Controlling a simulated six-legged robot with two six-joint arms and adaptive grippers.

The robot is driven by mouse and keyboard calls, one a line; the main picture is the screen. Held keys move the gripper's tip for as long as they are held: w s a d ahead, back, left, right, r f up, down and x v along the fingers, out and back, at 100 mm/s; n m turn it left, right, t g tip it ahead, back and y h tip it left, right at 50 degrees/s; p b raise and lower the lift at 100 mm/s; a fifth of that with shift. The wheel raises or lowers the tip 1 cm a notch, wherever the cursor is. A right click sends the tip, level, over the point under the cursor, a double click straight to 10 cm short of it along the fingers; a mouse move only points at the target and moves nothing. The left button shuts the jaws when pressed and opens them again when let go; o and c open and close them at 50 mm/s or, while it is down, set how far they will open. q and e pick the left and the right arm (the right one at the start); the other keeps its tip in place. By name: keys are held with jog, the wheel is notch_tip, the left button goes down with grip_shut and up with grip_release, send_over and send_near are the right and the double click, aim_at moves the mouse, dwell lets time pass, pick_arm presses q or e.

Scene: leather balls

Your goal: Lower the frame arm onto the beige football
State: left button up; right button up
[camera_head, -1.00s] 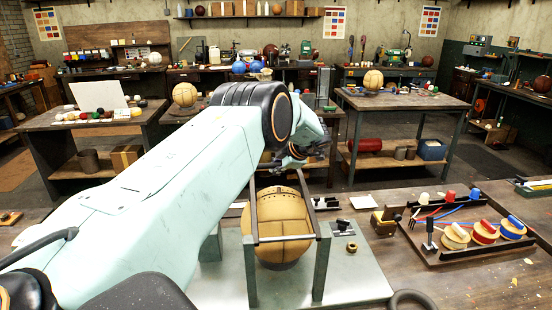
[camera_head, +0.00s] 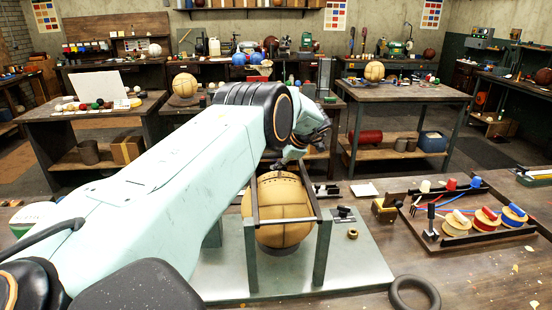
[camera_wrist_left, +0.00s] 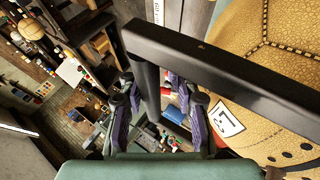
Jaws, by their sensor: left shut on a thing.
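The beige football (camera_head: 286,206) sits in a metal stand with upright posts (camera_head: 321,255) on a grey-green base plate. The black frame arm (camera_head: 287,221) runs in dark bars around and across the football. In the left wrist view a black bar of the frame arm (camera_wrist_left: 235,72) crosses close in front of the football (camera_wrist_left: 270,85). My left gripper (camera_wrist_left: 160,95) is shut on the dark upright piece below that bar. In the head view, my left gripper (camera_head: 296,152) is at the far side of the football, partly hidden by my arm. My right gripper is not in view.
A tray of coloured spools and tools (camera_head: 470,215) lies to the right on the bench. A dark ring (camera_head: 414,293) lies at the front edge. A small brass ring (camera_head: 352,234) lies on the plate. Other tables with balls stand behind.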

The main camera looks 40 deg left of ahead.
pick_arm(q)
jog(key=o, duration=0.3)
jog(key=shift+d, duration=0.1)
jog(key=shift+o, duration=0.3)
jog(key=shift+r, duration=0.1)
jog(key=v, duration=1.1)
jog(key=shift+d+r, duration=0.2)
jog(key=shift+r, duration=0.1)
